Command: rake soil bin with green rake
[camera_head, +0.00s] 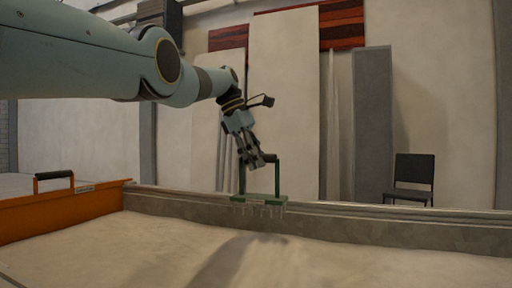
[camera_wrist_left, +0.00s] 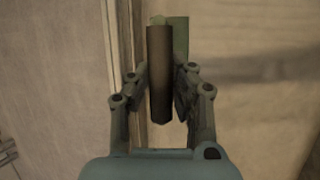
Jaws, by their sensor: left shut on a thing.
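The green rake (camera_head: 262,198) hangs upright from my left gripper (camera_head: 252,160), its short tines pointing down. The rake's dark handle shows between the fingers in the left wrist view (camera_wrist_left: 159,75), with part of the green frame (camera_wrist_left: 181,38) behind it. My left gripper is shut on that handle. The soil bin (camera_head: 350,228) spans the lower picture, filled with pale, mostly smooth soil (camera_head: 330,266). The rake is above the soil, in front of the bin's far wall in the head view; its exact height is unclear. My right gripper is not in view.
An orange panel (camera_head: 60,212) with a black handle (camera_head: 53,176) stands at the bin's left side. A dark chair (camera_head: 412,178) stands beyond the bin at the right. Tall boards (camera_head: 283,100) lean on the back wall. The soil surface is clear.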

